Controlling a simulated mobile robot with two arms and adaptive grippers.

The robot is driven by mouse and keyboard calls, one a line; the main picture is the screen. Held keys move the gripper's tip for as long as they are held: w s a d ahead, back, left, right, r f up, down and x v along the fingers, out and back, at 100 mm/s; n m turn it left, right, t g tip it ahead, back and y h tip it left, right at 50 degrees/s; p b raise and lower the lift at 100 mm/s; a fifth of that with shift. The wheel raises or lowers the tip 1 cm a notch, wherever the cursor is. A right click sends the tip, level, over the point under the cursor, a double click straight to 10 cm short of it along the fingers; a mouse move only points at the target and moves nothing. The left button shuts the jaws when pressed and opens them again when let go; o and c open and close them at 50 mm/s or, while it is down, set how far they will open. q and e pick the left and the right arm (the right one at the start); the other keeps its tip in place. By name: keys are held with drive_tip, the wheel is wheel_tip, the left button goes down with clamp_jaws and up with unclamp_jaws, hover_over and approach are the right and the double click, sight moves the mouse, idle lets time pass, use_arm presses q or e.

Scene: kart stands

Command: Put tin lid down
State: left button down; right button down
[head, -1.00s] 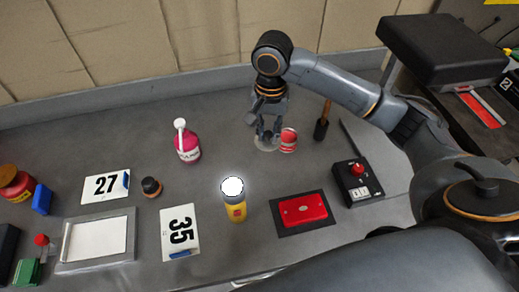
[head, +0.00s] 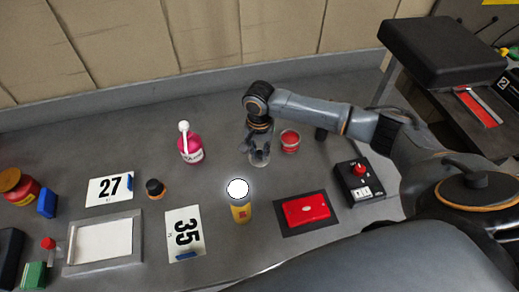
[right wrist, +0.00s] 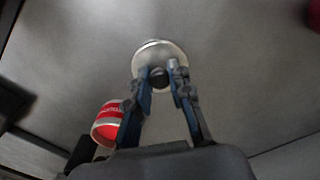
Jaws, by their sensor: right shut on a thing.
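The tin lid (right wrist: 158,60) is a pale silver disc with a dark knob in the right wrist view. My right gripper (right wrist: 161,78) is shut on its knob. In the head view my right gripper (head: 259,150) points down at the counter, with the lid (head: 259,160) at its fingertips. The lid is at or just above the counter; I cannot tell if it touches. The red tin (head: 290,141) stands just right of the lid, apart from it, and also shows in the right wrist view (right wrist: 108,124). My left gripper is not in view.
A pink bottle (head: 190,146) stands to the left on the grey counter (head: 330,95). Bare counter surrounds the lid.

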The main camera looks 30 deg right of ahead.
sight(260, 152)
drive_tip(key=shift+f, duration=0.15)
drive_tip(key=c, duration=1.2)
unclamp_jaws()
wheel_tip(260, 152, up, 12)
drive_tip(key=b, duration=0.1)
drive_tip(key=shift+b, duration=0.3)
